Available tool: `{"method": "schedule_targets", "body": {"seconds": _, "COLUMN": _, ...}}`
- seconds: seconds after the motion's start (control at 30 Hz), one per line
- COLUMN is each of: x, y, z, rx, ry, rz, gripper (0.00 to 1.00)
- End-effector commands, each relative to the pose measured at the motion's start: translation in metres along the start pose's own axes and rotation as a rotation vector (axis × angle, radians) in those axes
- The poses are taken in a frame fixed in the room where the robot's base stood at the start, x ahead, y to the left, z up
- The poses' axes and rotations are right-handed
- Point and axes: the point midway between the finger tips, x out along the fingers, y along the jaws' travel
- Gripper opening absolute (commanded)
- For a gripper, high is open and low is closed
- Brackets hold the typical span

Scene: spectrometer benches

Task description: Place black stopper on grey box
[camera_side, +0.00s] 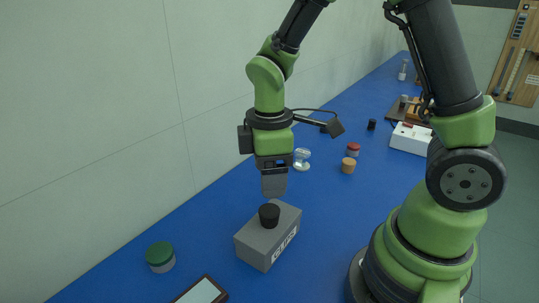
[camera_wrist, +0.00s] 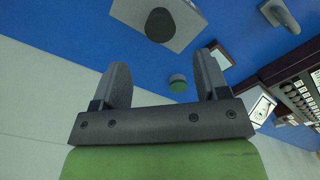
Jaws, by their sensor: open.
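The black stopper (camera_side: 269,215) stands on top of the grey box (camera_side: 266,247), which lies on the blue bench. In the wrist view the stopper (camera_wrist: 160,25) shows as a dark disc on the light grey box (camera_wrist: 190,22), at the top of the picture, beyond the fingertips. My gripper (camera_side: 274,190) hangs just above and behind the stopper in the side view. Its two fingers stand wide apart in the wrist view (camera_wrist: 163,72), with nothing between them. The fingers look clear of the stopper.
A green-lidded jar (camera_side: 160,257) stands left of the box, and a dark-framed device (camera_side: 202,292) lies at the front edge. Behind are a glass dish (camera_side: 302,159), a cork stopper (camera_side: 348,165), a red-capped jar (camera_side: 353,149) and a white instrument (camera_side: 410,138). A wall borders the bench at left.

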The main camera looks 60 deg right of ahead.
Motion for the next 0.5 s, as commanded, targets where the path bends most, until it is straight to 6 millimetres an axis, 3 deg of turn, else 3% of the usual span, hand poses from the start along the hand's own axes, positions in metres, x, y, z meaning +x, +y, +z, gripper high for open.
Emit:
{"method": "schedule_targets", "body": {"seconds": 0.1, "x": -0.019, "y": 0.001, "z": -0.001, "rx": 0.0, "ry": 0.004, "rz": 0.004, "gripper": 0.68}}
{"method": "schedule_targets", "body": {"seconds": 0.33, "x": -0.041, "y": -0.001, "z": 0.001, "rx": 0.033, "ry": 0.019, "rz": 0.01, "gripper": 0.68}}
{"method": "schedule_targets", "body": {"seconds": 0.5, "x": -0.081, "y": -0.013, "z": 0.013, "rx": 0.269, "ry": 0.149, "rz": 0.056, "gripper": 0.68}}
